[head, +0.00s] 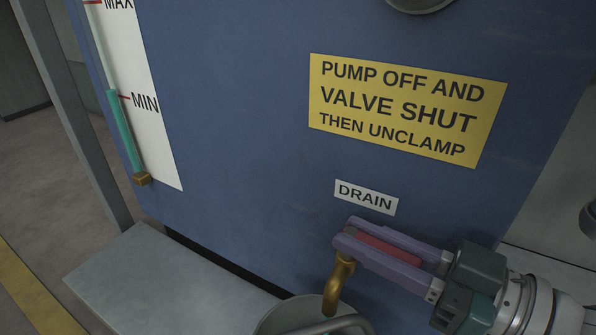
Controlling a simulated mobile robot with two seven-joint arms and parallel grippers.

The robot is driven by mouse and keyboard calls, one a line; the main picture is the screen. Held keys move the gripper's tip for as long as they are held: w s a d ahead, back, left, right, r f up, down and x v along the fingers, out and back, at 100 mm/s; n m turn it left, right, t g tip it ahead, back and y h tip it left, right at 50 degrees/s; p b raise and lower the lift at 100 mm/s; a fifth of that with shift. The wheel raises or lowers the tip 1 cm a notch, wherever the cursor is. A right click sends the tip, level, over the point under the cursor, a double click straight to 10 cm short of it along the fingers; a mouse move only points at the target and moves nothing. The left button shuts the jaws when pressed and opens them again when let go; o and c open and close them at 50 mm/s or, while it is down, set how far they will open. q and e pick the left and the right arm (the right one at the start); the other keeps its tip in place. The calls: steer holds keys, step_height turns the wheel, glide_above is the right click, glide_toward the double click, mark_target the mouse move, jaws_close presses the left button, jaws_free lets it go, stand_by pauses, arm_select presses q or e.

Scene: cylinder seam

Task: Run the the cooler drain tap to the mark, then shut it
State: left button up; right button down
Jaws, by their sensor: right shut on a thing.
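The brass drain tap (338,285) comes out of the blue cabinet (240,130) below the DRAIN label (365,197). Its red lever (388,247) lies between the purple fingers of my right gripper (347,232), which is shut on it. The sight gauge (127,135) at the upper left holds green liquid. The liquid's top is about level with the red MIN mark (124,96), perhaps slightly above it; MAX (118,4) is higher. I cannot make out a stream at the spout. My left gripper is not in view.
A grey round container (285,318), cut off by the bottom edge, sits below the tap. A grey ledge (150,280) is at the lower left. A yellow sign (405,108) on the cabinet says pump off and valve shut, then unclamp.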

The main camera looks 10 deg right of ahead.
steer(key=shift+f, duration=0.1)
steer(key=c, duration=1.1)
jaws_free()
steer(key=shift+c, duration=0.2)
steer(key=o, duration=0.4)
steer(key=shift+s+d, duration=0.1)
steer(key=shift+d, duration=0.05)
steer(key=shift+s+d+p, duration=0.25)
steer(key=shift+s+p, duration=0.1)
steer(key=shift+p, duration=0.05)
steer(key=shift+p+v, duration=1.4)
steer(key=shift+v, duration=3.1)
steer(key=shift+c, duration=0.2)
